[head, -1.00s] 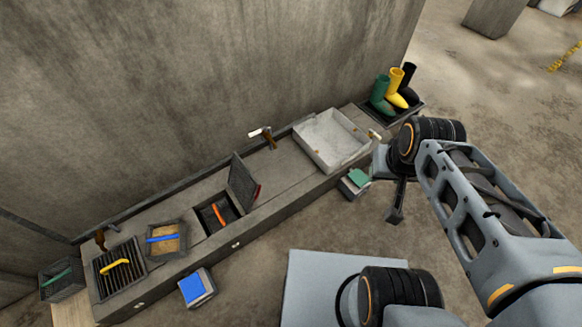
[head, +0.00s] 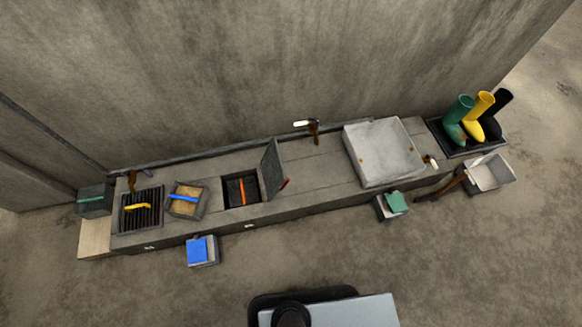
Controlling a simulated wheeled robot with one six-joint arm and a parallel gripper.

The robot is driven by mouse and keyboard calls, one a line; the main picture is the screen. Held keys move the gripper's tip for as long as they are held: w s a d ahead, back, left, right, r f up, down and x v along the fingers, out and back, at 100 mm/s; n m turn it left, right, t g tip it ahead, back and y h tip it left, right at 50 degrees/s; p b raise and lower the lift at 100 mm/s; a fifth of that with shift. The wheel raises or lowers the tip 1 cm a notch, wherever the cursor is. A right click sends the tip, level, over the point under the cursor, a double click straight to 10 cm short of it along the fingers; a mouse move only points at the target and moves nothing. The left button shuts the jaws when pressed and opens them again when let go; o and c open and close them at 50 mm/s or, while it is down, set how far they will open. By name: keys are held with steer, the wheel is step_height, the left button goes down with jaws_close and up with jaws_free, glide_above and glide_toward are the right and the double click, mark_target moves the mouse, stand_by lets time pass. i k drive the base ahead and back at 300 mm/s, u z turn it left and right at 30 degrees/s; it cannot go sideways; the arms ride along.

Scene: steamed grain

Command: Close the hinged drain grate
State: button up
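The hinged drain grate (head: 272,168) is a dark panel standing raised, nearly upright, at the right edge of a square dark drain opening (head: 232,202) in the concrete ledge. A small red piece (head: 284,183) shows at its right side. An orange-red bar (head: 242,190) shows within the opening. Whether it lies inside or across it I cannot tell. My gripper is out of the picture. Only a part of my own body shows at the bottom.
Left along the ledge (head: 330,178) are a slotted grate (head: 155,207) with a yellow handle and a sand-coloured tray (head: 185,207) with a blue handle. Right are a pale basin (head: 385,150), boots (head: 460,117) and a scoop (head: 490,172).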

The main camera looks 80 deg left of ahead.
mark_target(275, 179)
steer(key=i, duration=3.15)
steer(key=u, duration=5.35)
steer(key=i, duration=2.1)
steer(key=z, duration=0.6)
